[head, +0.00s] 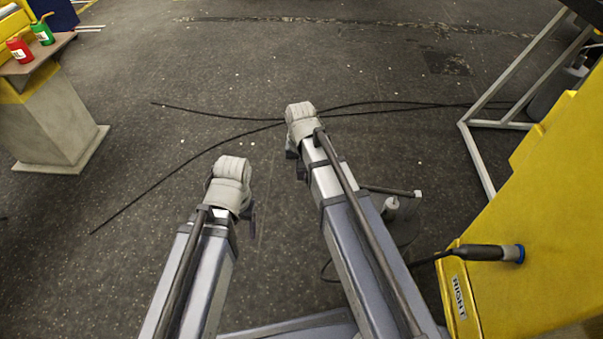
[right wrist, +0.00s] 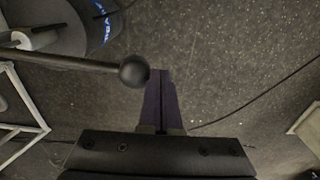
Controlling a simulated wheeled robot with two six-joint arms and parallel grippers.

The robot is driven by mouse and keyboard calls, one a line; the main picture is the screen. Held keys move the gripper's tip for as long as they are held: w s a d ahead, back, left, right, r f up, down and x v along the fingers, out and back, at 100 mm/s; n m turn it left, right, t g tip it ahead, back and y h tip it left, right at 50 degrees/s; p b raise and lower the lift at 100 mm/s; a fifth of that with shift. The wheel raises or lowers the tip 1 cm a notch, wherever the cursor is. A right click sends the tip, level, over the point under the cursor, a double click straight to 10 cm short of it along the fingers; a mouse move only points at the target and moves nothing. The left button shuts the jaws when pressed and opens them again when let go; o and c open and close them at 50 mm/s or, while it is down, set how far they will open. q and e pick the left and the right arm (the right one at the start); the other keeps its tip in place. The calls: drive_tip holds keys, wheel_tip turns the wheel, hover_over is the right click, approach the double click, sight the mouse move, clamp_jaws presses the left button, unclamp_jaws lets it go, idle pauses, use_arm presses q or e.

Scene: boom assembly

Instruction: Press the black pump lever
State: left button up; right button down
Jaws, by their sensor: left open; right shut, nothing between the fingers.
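The black pump lever (right wrist: 75,62) runs in from the left in the right wrist view and ends in a round black ball knob (right wrist: 134,72). In the head view the lever (head: 388,190) shows beside my right forearm, its knob end hidden behind the arm. My right gripper (right wrist: 161,76) is shut and empty, its fingertips just right of the knob; I cannot tell whether they touch it.
The pump's pale cylinder (head: 390,208) stands on a dark round drum. A yellow machine (head: 520,220) with a cable plug (head: 480,253) is close on the right. A grey frame (head: 475,155) stands behind. Cables (head: 180,165) cross the otherwise open floor.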

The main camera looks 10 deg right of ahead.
use_arm(q)
wheel_tip(320, 180, up, 9)
drive_tip(key=p, duration=0.8)
use_arm(e)
wheel_tip(320, 180, up, 9)
drive_tip(key=w+a, duration=0.1)
drive_tip(key=a, duration=0.1)
drive_tip(key=shift+a, duration=0.15)
use_arm(q)
drive_tip(key=shift+d, duration=0.1)
use_arm(e)
drive_tip(key=shift+w, duration=0.1)
